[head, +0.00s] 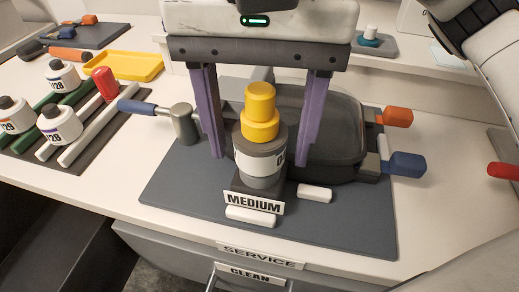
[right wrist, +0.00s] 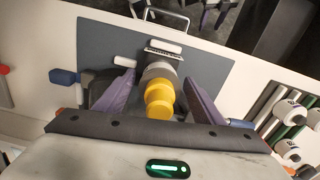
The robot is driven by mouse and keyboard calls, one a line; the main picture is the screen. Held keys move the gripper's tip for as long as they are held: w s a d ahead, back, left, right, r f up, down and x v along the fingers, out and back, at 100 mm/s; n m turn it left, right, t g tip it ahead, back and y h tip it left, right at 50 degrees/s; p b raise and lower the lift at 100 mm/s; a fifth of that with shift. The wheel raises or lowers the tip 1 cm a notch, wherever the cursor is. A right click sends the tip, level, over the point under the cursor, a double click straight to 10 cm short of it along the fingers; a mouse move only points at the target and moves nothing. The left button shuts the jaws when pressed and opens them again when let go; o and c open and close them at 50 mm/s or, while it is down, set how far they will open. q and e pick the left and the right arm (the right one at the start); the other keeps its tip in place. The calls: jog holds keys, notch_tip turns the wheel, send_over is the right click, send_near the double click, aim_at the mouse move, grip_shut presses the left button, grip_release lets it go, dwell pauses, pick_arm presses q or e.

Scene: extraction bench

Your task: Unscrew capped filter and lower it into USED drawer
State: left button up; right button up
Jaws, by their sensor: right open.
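The filter (head: 262,162) is a grey canister with a white label band and a stepped yellow cap (head: 260,112) on top. It stands upright on a dark base behind a MEDIUM sign (head: 254,203). My right gripper (head: 262,160) is open, with one purple finger on each side of the filter. Gaps show between the fingers and the filter. The right wrist view also shows the yellow cap (right wrist: 160,98) between the spread fingers (right wrist: 159,76). No drawer marked USED is readable. My left gripper is not in view.
A dark housing (head: 335,135) with orange and blue handles stands behind and right of the filter. A mallet (head: 183,124) lies at left, near a rack of several labelled bottles (head: 60,125) and a yellow tray (head: 124,66). SERVICE (head: 260,255) and CLEAN (head: 250,275) labels are at the bench front.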

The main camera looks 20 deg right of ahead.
jog(key=m, duration=0.5)
jog(key=shift+f+b, duration=0.1)
jog(key=shift+b, duration=0.25)
jog(key=m, duration=0.5)
jog(key=shift+b, duration=0.4)
jog(key=shift+m, duration=0.3)
jog(key=c, duration=1.2)
jog(key=shift+n, duration=0.9)
jog(key=shift+c, duration=0.2)
jog(key=shift+r+n+p, duration=0.25)
jog(key=shift+n+p, duration=0.25)
jog(key=shift+n, duration=0.2)
jog(key=shift+o, duration=0.3)
jog(key=shift+f+n, duration=0.1)
jog(key=shift+n, duration=0.4)
jog(key=shift+c, duration=0.2)
